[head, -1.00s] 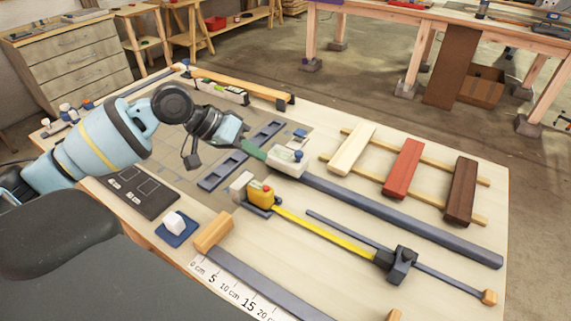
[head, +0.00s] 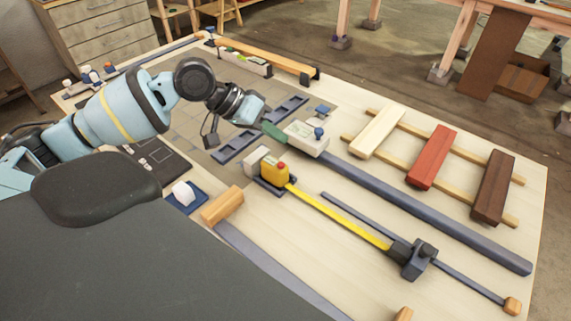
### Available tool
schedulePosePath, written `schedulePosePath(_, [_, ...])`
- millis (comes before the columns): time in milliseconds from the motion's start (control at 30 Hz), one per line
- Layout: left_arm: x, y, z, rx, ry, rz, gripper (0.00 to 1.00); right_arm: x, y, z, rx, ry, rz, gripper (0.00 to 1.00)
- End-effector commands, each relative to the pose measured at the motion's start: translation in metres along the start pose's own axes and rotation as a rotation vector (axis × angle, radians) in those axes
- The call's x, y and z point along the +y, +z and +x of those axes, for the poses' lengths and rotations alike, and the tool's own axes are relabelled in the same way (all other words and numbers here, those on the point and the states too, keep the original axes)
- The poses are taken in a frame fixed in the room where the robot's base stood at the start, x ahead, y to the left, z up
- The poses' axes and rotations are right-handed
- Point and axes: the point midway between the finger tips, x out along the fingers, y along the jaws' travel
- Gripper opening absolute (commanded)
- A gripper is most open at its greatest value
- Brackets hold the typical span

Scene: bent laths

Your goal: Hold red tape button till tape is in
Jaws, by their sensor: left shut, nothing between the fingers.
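The yellow tape measure (head: 274,175) sits in a dark holder on the bench, its red button (head: 281,166) on top. Its yellow tape (head: 340,216) is drawn out across the bench to a dark clamp-like block (head: 420,258). My left gripper (head: 266,124) is shut and empty, above and behind the tape measure in the picture, apart from the red button. My right gripper is not in view.
A pale block (head: 255,161) stands just left of the tape measure. A long dark bar (head: 430,213) runs behind the tape. White, red (head: 432,158) and brown blocks lie across two wooden strips at the right. A wooden block (head: 222,205) lies in front.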

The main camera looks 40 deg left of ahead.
Motion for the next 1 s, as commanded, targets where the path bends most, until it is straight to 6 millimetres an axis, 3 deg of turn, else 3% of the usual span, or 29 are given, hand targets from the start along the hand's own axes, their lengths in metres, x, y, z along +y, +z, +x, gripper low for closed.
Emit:
schedulePosePath(33, [-0.008, 0.008, 0.011, -0.011, -0.002, -0.007, 0.00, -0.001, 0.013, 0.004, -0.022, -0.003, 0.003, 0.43])
schedulePosePath(200, [-0.017, 0.017, 0.023, -0.006, -0.001, -0.004, 0.00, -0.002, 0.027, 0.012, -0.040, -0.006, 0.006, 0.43])
schedulePosePath(433, [-0.024, 0.023, 0.032, -0.001, 0.000, -0.001, 0.00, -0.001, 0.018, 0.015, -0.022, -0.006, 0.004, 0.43])
schedulePosePath(1000, [-0.026, 0.026, 0.036, 0.000, 0.000, 0.000, 0.00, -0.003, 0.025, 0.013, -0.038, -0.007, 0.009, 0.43])
